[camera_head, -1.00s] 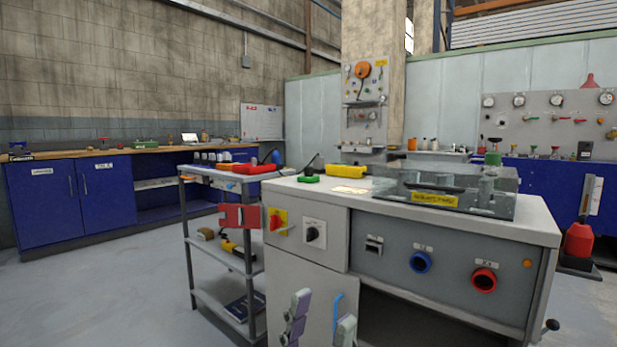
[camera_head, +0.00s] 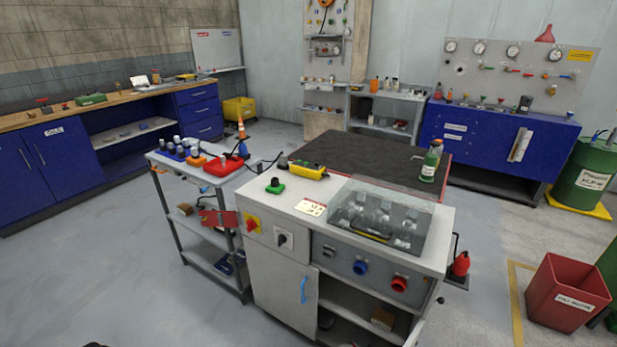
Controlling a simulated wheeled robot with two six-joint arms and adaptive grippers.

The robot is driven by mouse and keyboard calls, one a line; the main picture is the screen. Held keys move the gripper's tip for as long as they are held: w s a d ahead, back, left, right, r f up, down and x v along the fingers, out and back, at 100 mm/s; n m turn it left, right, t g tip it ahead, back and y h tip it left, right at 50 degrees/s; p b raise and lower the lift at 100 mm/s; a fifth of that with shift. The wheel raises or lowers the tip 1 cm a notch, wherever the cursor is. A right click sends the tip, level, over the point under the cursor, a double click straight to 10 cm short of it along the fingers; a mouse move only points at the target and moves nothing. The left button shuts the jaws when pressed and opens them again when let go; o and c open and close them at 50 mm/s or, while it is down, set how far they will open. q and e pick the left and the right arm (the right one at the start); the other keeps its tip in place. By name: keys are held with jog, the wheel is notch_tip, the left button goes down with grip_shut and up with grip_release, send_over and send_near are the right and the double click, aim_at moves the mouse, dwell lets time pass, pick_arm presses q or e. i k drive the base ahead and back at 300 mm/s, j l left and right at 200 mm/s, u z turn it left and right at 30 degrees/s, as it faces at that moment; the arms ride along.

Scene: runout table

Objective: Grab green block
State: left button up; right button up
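A small green block (camera_head: 275,188) with a dark knob-like top sits on the light worktop of the grey cabinet table (camera_head: 302,232), near its left back edge. A yellow box (camera_head: 309,172) with a black cable lies just behind it to the right. Neither of my grippers shows in the head view, so I cannot see whether they are open or shut. Nothing covers the green block.
A clear-covered unit (camera_head: 378,214) stands on the worktop's right part, with a green bottle (camera_head: 431,162) behind it. A grey shelf cart (camera_head: 190,176) with a red case (camera_head: 223,165) stands at the left. Floor is free at front left; a red bin (camera_head: 566,292) stands right.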

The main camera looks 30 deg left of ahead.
aim_at(275, 187)
jog(key=i+j, duration=0.1)
jog(key=j, duration=0.3)
jog(key=j+u, duration=0.15)
jog(key=j, duration=0.25)
jog(key=i+j, duration=0.2)
jog(key=j, duration=0.15)
jog(key=i+j+u, duration=0.15)
jog(key=j, duration=0.6)
jog(key=i+j+u, duration=0.15)
jog(key=j, duration=0.2)
